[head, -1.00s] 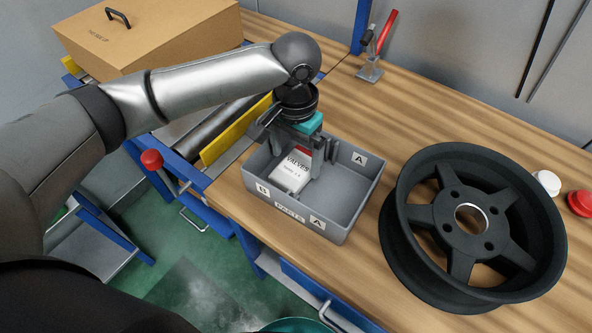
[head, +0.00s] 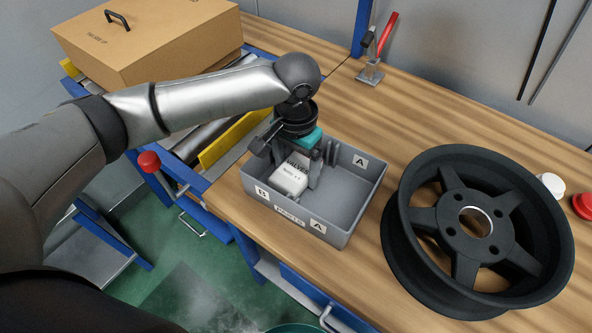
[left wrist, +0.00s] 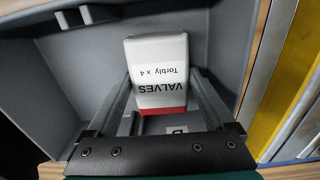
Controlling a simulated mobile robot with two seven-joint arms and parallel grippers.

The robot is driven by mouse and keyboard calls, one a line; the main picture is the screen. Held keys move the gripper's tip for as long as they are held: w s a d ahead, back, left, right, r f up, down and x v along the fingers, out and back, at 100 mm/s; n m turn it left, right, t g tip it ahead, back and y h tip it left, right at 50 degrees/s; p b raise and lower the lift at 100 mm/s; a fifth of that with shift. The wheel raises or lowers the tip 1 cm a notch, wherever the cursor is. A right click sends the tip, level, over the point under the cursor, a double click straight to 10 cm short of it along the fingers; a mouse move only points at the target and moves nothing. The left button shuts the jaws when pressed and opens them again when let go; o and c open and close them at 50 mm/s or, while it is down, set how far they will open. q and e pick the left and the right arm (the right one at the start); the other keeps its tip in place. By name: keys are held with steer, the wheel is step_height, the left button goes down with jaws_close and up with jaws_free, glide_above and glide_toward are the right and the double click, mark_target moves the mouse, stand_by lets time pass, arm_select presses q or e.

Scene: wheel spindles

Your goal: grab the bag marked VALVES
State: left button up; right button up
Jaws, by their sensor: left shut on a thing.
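The VALVES bag (head: 288,181) is a small white packet with black print, inside the grey parts bin (head: 340,219). In the left wrist view the bag (left wrist: 158,65) also shows a red band at the end nearest the gripper. My left gripper (head: 297,172) reaches down into the bin from above. Its two fingers (left wrist: 161,93) lie along both sides of the bag, shut on it. The gripper hides the bag's red end in the head view. Whether the bag touches the bin floor cannot be told. My right gripper is not in view.
The bin has A, B and PARTS labels and stands on the wooden bench (head: 420,120). A black wheel (head: 440,227) is to its right. A red-handled clamp (head: 375,58) stands behind. A cardboard box (head: 150,40) and roller conveyor (head: 200,125) are at left.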

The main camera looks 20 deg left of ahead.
arm_select(q)
steer(key=shift+c, duration=0.7)
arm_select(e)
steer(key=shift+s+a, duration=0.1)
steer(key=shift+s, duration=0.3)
arm_select(q)
steer(key=shift+r, duration=0.1)
